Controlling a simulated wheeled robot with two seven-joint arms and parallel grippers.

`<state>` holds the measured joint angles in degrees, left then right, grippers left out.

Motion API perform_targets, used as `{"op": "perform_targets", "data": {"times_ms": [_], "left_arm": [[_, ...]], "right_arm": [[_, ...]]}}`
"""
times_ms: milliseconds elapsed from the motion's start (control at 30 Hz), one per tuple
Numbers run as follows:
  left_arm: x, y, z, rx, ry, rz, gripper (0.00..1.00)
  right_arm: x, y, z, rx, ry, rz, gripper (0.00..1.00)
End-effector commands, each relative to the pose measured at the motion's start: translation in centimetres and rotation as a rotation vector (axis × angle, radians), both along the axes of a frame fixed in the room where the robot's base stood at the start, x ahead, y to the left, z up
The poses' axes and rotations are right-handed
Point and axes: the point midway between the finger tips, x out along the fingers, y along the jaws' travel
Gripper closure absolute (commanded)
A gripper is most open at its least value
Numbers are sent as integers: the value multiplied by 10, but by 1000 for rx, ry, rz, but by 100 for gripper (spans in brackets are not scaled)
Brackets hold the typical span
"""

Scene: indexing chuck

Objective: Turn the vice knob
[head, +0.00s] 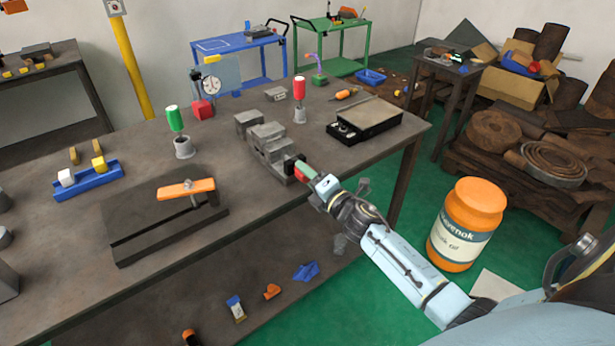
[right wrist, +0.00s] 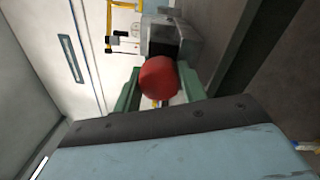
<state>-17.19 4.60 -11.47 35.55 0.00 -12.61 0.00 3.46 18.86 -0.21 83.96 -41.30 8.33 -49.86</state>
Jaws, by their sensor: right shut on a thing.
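The grey vice (head: 266,140) stands on the workbench, near its front edge. Its red knob (right wrist: 158,77) shows in the right wrist view, in front of the grey vice body (right wrist: 172,36). My right gripper (head: 302,169) reaches the vice's near end in the head view. In the right wrist view its two green fingers (right wrist: 160,92) stand on either side of the red knob, shut on it. In the head view the knob is mostly hidden by the gripper. My left gripper is not in view.
On the workbench (head: 250,190) stand a green-handled tool (head: 175,119), a red-handled tool (head: 299,90), a black box (head: 364,119), a blue tray (head: 88,180) and a dark plate with an orange bar (head: 187,189). An orange jar (head: 468,225) is right of my arm.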

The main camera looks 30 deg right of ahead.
Motion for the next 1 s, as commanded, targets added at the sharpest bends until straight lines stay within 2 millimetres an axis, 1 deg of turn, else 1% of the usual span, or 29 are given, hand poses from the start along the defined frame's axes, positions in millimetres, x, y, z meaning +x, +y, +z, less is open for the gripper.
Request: {"op": "perform_targets", "data": {"times_ms": [500,533,667,700,1000], "left_arm": [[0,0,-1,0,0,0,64],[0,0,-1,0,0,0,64],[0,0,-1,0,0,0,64],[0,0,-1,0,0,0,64],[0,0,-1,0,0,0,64]], "right_arm": [[0,1,0,-20,-1,2,82],[0,1,0,-20,-1,2,56],[0,1,0,-19,-1,1,39],[0,0,0,-19,-1,1,37],[0,0,-2,-18,1,-1,37]]}}
